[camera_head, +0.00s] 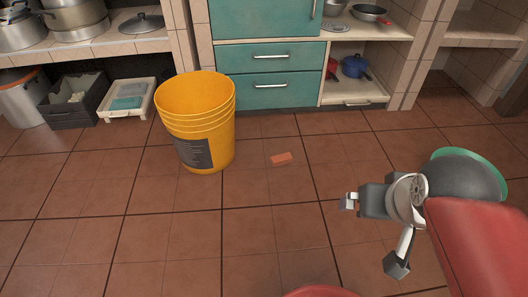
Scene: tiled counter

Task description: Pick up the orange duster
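Behind are teal drawers (268,88) and a shelf with a blue pot (354,66). A dark crate (75,103) and a white tray (111,108) sit at left. The front floor is largely clear.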

